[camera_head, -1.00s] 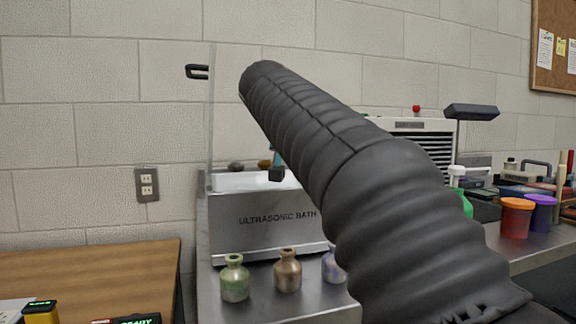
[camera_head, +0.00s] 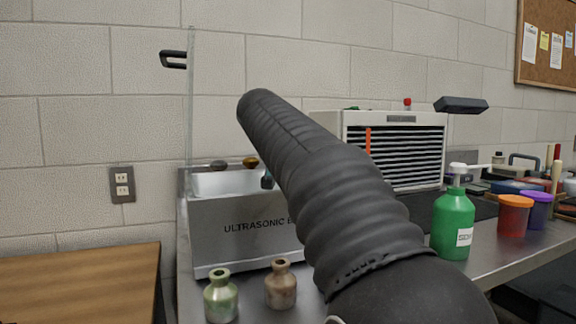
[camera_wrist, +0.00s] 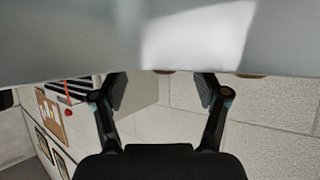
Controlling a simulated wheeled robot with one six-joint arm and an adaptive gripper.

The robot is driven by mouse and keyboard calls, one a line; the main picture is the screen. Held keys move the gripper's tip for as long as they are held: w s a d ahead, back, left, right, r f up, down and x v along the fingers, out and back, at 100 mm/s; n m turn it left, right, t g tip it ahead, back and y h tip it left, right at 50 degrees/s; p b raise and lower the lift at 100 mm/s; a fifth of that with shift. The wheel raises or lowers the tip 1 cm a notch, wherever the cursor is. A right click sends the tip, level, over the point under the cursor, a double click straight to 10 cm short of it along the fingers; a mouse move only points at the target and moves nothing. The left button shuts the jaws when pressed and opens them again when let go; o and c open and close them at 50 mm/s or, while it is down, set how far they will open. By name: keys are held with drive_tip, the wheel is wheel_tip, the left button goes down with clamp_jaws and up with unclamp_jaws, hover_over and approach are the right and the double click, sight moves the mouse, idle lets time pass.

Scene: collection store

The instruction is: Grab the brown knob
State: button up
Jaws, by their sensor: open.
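The brown knob (camera_head: 250,162) shows in the head view at the back of the ultrasonic bath (camera_head: 240,230), right of a dark grey knob (camera_head: 218,165). My gripper is mostly hidden behind my arm in the head view; a small dark and teal part of it (camera_head: 267,180) shows just right of and below the brown knob. In the wrist view my gripper (camera_wrist: 162,88) is open, with nothing seen between its fingers. Two reddish-brown edges (camera_wrist: 165,72) (camera_wrist: 250,76) peek past the pale surface there; I cannot tell which is the brown knob.
A clear upright panel (camera_head: 190,110) with a black handle (camera_head: 173,60) stands at the bath's left. Green (camera_head: 221,297) and brown (camera_head: 281,285) bottles stand in front.

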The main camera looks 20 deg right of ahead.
drive_tip(key=shift+a+p+x, duration=0.15)
drive_tip(key=shift+p+x, duration=0.05)
drive_tip(key=shift+x, duration=1.1)
drive_tip(key=shift+a+p+x, duration=0.1)
drive_tip(key=shift+p+x, duration=0.05)
drive_tip(key=shift+x, duration=1.15)
drive_tip(key=shift+w, duration=0.2)
drive_tip(key=c, duration=1.3)
drive_tip(key=shift+c, duration=0.4)
drive_tip(key=shift+r, duration=0.1)
